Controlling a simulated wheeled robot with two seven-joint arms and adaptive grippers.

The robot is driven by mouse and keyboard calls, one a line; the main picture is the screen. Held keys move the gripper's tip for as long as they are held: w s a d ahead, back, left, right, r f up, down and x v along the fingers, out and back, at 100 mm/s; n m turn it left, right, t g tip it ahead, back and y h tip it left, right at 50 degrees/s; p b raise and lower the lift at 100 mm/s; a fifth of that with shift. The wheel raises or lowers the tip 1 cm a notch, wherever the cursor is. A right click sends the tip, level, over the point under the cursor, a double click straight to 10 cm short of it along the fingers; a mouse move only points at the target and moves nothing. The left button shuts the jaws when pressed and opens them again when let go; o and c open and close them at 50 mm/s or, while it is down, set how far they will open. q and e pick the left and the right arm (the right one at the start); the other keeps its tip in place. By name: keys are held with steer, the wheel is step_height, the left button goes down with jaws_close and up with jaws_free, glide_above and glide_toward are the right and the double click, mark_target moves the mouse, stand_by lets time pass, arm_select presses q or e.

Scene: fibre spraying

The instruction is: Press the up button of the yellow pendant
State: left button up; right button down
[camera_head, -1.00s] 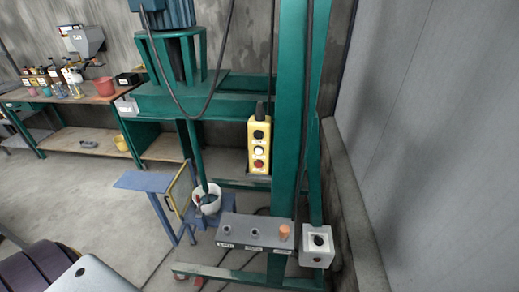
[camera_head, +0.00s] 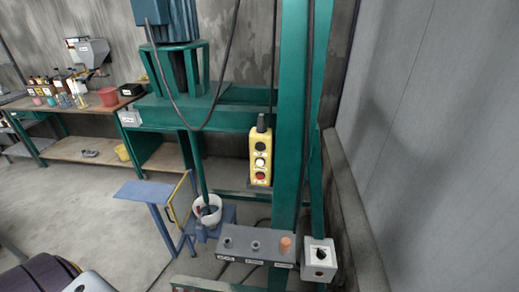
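The yellow pendant (camera_head: 261,157) hangs upright on a black cable beside the green machine column, right of the middle in the head view. On its face are a black button at the top (camera_head: 260,146), a white button in the middle (camera_head: 260,162) and a red button at the bottom (camera_head: 260,176). Which of them is marked up cannot be read. Neither gripper shows, and nothing touches the pendant.
The green machine (camera_head: 291,130) stands behind the pendant. A grey control box (camera_head: 256,243) and a white switch box (camera_head: 319,262) sit below. A wall closes the right; floor is open at left.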

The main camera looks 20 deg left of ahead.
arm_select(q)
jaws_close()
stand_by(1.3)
